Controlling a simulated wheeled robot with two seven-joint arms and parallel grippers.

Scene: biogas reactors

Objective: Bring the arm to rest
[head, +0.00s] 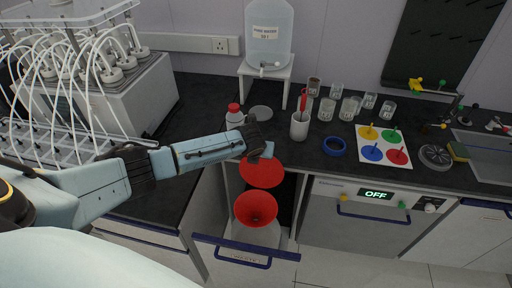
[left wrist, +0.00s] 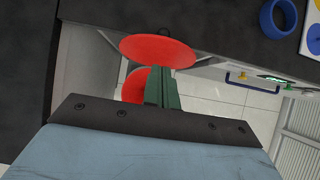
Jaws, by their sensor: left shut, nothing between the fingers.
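My left arm reaches in from the left in the head view, over the dark counter. Its gripper (head: 267,150) hangs near the counter's front edge, just above a red disc (head: 262,173). In the left wrist view the green fingers (left wrist: 162,88) are together with nothing between them. The red disc also shows there, beyond the fingertips (left wrist: 158,48). I cannot tell whether the gripper touches it. My right gripper is in neither view.
A red funnel (head: 256,208) sits in an open drawer (head: 245,251) below. A blue ring (head: 334,146), several beakers and a colored-disc board (head: 384,145) lie right. Tubed reactors (head: 115,75) stand left.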

